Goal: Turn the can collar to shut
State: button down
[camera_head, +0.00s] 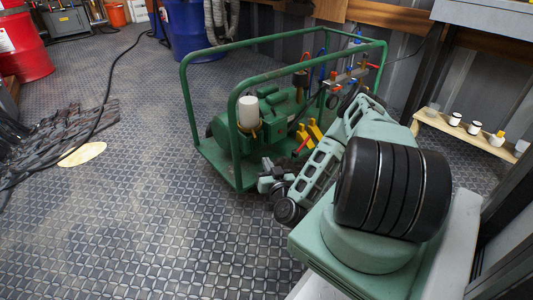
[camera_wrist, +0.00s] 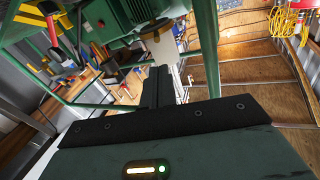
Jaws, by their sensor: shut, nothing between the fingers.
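A white can (camera_head: 248,112) stands upright on the green machine in the head view, with an orange-yellow part at its base. Its collar is too small to tell apart there. In the wrist view a pale, can-like shape (camera_wrist: 163,48) lies just beyond my fingertips, partly hidden by them. My gripper (camera_wrist: 158,70) is shut and empty, its dark fingers side by side and pointing toward that shape. I cannot tell whether they touch it. In the head view my arm reaches to the cart's near side, and my fingertips are not clear.
A green tube-frame cart (camera_head: 187,100) surrounds the machine, with bars above and beside the can. Yellow and red fittings (camera_head: 310,134) sit close to my arm. A low wooden shelf (camera_head: 432,121) with small cups stands at right.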

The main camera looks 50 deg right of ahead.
jog(key=d+r+m+y+p, duration=0.2)
jog(key=d+m+y, duration=0.1)
jog(key=d+y, duration=0.4)
jog(key=d+r+m+y+p, duration=0.25)
jog(key=d+y, duration=0.25)
jog(key=d, duration=0.4)
jog(key=w+a+f+b, duration=0.1)
jog(key=w+a+b, duration=0.1)
jog(key=w, duration=0.3)
jog(key=w+a+f+b, duration=0.2)
jog(key=w+a+b, duration=0.1)
jog(key=w+b, duration=0.2)
jog(key=shift+w+f, duration=0.25)
jog(key=shift+w, duration=0.2)
